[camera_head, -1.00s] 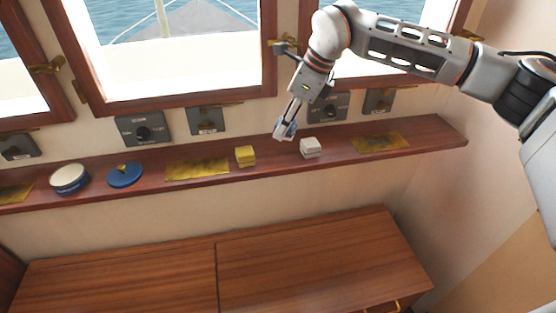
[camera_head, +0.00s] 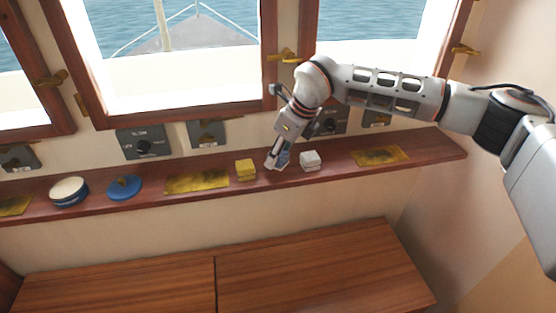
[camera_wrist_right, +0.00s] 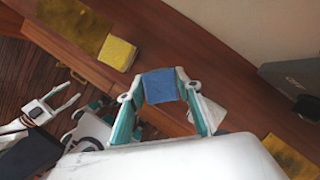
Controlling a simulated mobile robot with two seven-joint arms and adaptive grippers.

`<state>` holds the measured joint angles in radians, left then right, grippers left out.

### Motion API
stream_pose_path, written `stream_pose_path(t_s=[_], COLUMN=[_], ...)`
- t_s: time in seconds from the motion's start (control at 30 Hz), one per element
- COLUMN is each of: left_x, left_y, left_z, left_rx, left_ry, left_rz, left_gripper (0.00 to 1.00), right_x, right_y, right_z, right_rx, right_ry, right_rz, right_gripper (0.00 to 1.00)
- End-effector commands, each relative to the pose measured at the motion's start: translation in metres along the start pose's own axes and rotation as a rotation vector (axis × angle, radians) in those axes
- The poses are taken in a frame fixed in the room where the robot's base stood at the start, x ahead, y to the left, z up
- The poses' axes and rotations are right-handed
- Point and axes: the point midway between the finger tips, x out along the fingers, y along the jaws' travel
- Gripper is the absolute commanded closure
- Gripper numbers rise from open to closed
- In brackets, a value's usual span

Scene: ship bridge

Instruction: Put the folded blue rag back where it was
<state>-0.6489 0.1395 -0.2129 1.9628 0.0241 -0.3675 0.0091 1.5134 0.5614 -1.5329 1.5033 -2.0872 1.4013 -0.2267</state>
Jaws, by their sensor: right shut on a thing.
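The folded blue rag (camera_wrist_right: 160,86) is a small blue square held between the two fingers of my right gripper (camera_wrist_right: 158,98) in the right wrist view. In the head view my right gripper (camera_head: 276,160) points down at the wooden shelf, shut on the rag (camera_head: 284,156), which is partly hidden by a finger. The rag is between a folded yellow rag (camera_head: 245,170) on its left and a folded white rag (camera_head: 310,161) on its right. I cannot tell whether it touches the shelf. My left gripper is not in the head view.
The narrow wooden shelf (camera_head: 221,193) runs below the windows. It also bears brass plates (camera_head: 197,182) (camera_head: 380,156), a blue lid-like disc (camera_head: 124,187) with a knob and a round blue-and-white tin (camera_head: 69,192). Grey switch panels (camera_head: 145,142) are on the wall behind. A wooden cabinet (camera_head: 310,270) stands below.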

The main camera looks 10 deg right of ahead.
Motion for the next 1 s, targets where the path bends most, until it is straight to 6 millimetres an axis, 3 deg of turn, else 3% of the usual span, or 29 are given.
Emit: stream_pose_path(t_s=[0.13, 0.53, 0.57, 0.6, 1.0], left_x=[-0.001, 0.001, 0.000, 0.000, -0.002], left_y=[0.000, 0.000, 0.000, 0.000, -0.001], left_z=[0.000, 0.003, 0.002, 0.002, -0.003], left_rx=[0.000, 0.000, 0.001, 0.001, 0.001], left_ry=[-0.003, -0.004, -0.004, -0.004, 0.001], left_rz=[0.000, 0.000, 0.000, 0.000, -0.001], left_gripper=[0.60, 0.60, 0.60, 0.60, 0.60], right_x=[0.018, 0.023, 0.023, 0.022, 0.018], right_y=[0.000, 0.000, 0.000, 0.000, 0.000], right_z=[-0.007, -0.010, -0.009, -0.009, -0.007], right_rx=[0.001, 0.000, 0.000, 0.000, 0.000], right_ry=[0.001, 0.001, 0.001, 0.001, 0.000], right_rz=[0.000, 0.000, 0.000, 0.000, -0.001], right_gripper=[0.86, 0.86, 0.58, 0.49, 0.49])
